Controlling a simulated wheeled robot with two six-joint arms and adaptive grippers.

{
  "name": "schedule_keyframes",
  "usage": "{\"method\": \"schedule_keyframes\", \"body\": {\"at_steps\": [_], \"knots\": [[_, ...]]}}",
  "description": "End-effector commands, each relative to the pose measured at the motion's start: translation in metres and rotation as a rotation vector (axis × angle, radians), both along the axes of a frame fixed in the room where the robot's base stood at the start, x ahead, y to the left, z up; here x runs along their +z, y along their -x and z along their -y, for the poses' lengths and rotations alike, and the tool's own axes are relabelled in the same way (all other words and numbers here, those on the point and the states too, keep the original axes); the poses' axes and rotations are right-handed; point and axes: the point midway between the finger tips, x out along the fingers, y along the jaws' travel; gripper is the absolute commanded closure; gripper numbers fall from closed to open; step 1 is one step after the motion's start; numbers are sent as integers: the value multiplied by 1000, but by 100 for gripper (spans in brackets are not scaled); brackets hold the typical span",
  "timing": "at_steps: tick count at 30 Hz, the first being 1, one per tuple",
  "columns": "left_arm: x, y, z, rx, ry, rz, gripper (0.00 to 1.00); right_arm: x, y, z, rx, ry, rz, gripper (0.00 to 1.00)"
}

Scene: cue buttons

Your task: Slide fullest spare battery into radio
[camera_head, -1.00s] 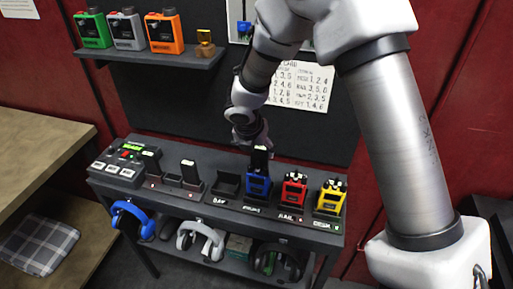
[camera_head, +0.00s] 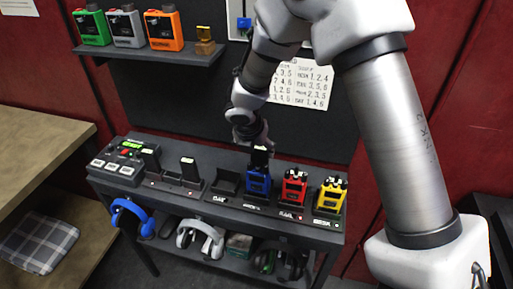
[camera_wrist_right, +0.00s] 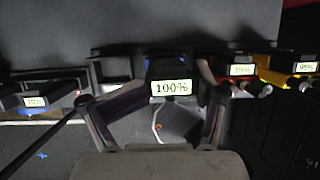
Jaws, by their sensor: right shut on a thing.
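My right gripper (camera_head: 258,142) is shut on a dark battery (camera_head: 261,156), directly over the blue radio (camera_head: 258,181). In the right wrist view the battery's screen (camera_wrist_right: 171,87) reads 100% between the two fingers (camera_wrist_right: 155,125). The battery stands upright at the radio's top; how deep it sits is hidden. Two other dark batteries stand left on the bench, one at the left (camera_head: 150,158) and one further right (camera_head: 189,168). A screen at the left of the wrist view (camera_wrist_right: 35,101) seems to read about 70%. My left gripper is not in view.
A red radio (camera_head: 293,187) and a yellow radio (camera_head: 330,196) stand close to the right. An empty cradle (camera_head: 225,184) is left of the blue radio. A button panel (camera_head: 119,164) is at the bench's left end. Headphones (camera_head: 202,240) hang below.

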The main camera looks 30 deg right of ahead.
Motion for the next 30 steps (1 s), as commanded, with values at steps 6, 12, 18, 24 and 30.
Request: {"method": "schedule_keyframes", "body": {"at_steps": [6, 12, 18, 24, 30], "knots": [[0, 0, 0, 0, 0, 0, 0, 0, 0, 0, 0, 0, 0, 100], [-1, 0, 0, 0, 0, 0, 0, -1, 0, 0, 1, 0, 0, 100], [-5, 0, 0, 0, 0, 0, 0, -7, 0, 0, 1, 0, 0, 100], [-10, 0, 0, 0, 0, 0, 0, -12, 0, 0, 1, 0, 0, 100], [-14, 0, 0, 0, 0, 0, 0, -17, 0, 0, 2, 0, -1, 100]]}}
